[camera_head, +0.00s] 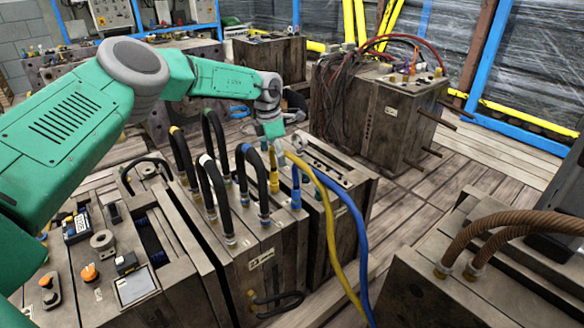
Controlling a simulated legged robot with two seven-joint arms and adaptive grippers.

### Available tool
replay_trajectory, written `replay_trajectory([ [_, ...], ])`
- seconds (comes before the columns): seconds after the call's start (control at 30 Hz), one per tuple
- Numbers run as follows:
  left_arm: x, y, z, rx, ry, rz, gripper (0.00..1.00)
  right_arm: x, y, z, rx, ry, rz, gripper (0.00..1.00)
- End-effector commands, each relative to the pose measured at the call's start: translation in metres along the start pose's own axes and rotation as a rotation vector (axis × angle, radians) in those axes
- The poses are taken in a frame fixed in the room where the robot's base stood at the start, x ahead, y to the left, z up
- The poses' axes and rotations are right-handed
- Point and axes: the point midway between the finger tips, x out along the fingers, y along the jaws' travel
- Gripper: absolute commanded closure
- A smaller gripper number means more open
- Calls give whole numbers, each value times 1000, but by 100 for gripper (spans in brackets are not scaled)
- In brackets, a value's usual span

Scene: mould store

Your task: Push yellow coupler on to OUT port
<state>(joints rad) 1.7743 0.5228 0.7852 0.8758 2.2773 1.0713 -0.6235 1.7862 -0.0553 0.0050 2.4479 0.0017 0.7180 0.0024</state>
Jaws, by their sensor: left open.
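My left gripper (279,147) reaches in from the left, small and partly obscured, over the middle mould block. It is open, and its fingers are close to the top of the yellow coupler (274,182); I cannot tell if they touch. The yellow coupler stands upright at the block's top, with the yellow hose (332,200) arching from its upper end and down to the front right. A blue coupler (296,193) with a blue hose (353,215) stands just right of it. The OUT port is not legible, and I cannot tell how far the coupler sits on it. My right gripper is not in view.
Several black looped hoses (210,180) rise left of the couplers on the mould block (262,272). Another block with red and dark hoses (388,115) stands behind right. A block with brown hoses (500,235) fills the front right. Wooden floor (410,200) is clear between them.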

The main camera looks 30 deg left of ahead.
Motion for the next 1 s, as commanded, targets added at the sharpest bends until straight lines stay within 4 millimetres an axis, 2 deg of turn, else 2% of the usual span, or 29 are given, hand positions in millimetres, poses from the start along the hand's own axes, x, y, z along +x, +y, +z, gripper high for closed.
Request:
replay_trajectory([
  [0.03, -7, -10, 3, 67, -1, -11, 52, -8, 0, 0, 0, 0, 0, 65],
  [0.43, -31, -86, 10, 628, 3, -94, 52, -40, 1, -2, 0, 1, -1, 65],
  [1.0, -71, -188, -8, 1357, 6, -204, 52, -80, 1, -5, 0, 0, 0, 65],
])
